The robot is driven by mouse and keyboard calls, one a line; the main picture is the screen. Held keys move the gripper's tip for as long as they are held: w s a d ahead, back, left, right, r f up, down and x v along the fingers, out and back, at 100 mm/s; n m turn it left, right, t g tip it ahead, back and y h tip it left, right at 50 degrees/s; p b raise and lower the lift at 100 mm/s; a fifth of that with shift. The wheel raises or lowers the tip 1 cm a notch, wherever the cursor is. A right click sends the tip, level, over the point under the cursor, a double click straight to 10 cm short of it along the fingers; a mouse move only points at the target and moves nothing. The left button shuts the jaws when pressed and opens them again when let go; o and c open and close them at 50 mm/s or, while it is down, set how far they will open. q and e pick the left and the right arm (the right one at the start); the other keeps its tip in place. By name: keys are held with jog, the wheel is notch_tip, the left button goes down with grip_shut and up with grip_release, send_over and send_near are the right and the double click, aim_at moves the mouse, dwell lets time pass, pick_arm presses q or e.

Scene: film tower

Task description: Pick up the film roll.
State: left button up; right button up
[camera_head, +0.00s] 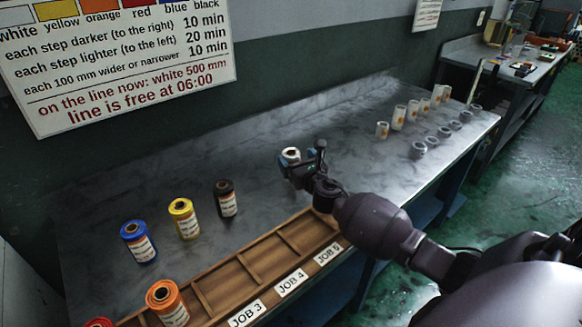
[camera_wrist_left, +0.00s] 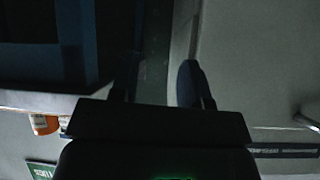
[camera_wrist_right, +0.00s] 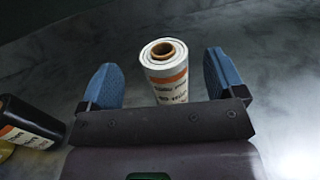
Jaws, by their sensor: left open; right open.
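A white film roll (camera_head: 291,155) with an orange-striped label stands upright on the grey bench. My right gripper (camera_head: 302,160) is open at the roll and partly hides it in the head view. In the right wrist view the roll (camera_wrist_right: 165,75) shows between the two blue fingers of the gripper (camera_wrist_right: 160,65), with a gap on each side; whether it is within their reach in depth I cannot tell. My left gripper (camera_wrist_left: 157,85) is open and empty in its dark wrist view, away from the bench top.
Black (camera_head: 226,198), yellow (camera_head: 184,218), blue (camera_head: 138,241), orange (camera_head: 167,302) and red (camera_head: 98,323) rolls stand to the left. A wooden divided tray (camera_head: 262,262) lies along the front edge. Several small pale rolls (camera_head: 398,117) and grey rings (camera_head: 418,149) stand at right.

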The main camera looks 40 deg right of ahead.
aim_at(292, 154)
jog(key=w, duration=0.2)
jog(key=shift+w+d+f, duration=0.25)
jog(key=shift+w+d, duration=0.05)
jog(key=shift+d, duration=0.05)
jog(key=shift+w, duration=0.4)
jog(key=shift+w+d+r+b, duration=0.1)
jog(key=shift+w+r+b, duration=0.1)
jog(key=shift+b, duration=0.1)
jog(key=c, duration=1.4)
jog(key=shift+o, duration=0.2)
jog(key=shift+r, duration=0.45)
notch_tip(292, 154, up, 5)
jog(key=p, duration=0.2)
jog(key=shift+r+p, duration=0.1)
jog(key=shift+p, duration=0.3)
pick_arm(q)
notch_tip(292, 154, up, 6)
jog(key=p, duration=0.4)
jog(key=shift+w+a, duration=0.15)
jog(key=shift+w, duration=0.05)
pick_arm(e)
notch_tip(292, 154, up, 14)
jog(key=shift+f, duration=0.2)
